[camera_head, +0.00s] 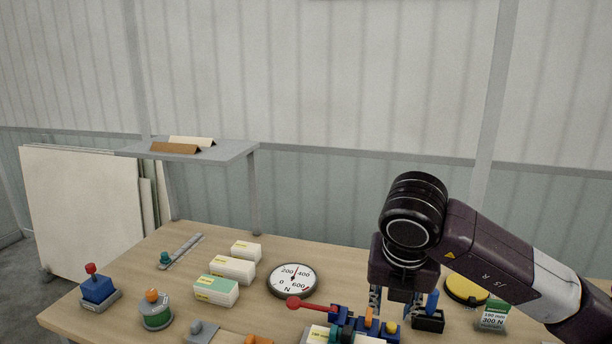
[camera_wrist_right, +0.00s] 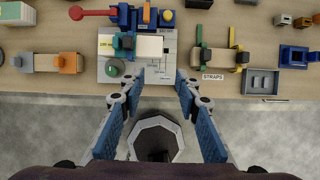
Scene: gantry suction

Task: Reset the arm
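My right arm comes in from the right in the head view, and its gripper (camera_head: 391,306) hangs over the front right part of the wooden table (camera_head: 215,256). In the right wrist view the two blue fingers of the right gripper (camera_wrist_right: 160,84) are spread well apart, with nothing between them. Ahead of the fingertips stands a pale grey plate (camera_wrist_right: 111,72) bearing a white block (camera_wrist_right: 149,46) and blue parts; the gripper appears apart from them. My left gripper is not in either view.
A round dial gauge (camera_head: 291,281), a red-knobbed lever (camera_head: 295,302), several boxes (camera_head: 232,270) and a yellow disc (camera_head: 466,289) are on the table. A blue block with a red knob (camera_head: 97,288) is at the left. A raised grey shelf (camera_head: 228,152) stands behind.

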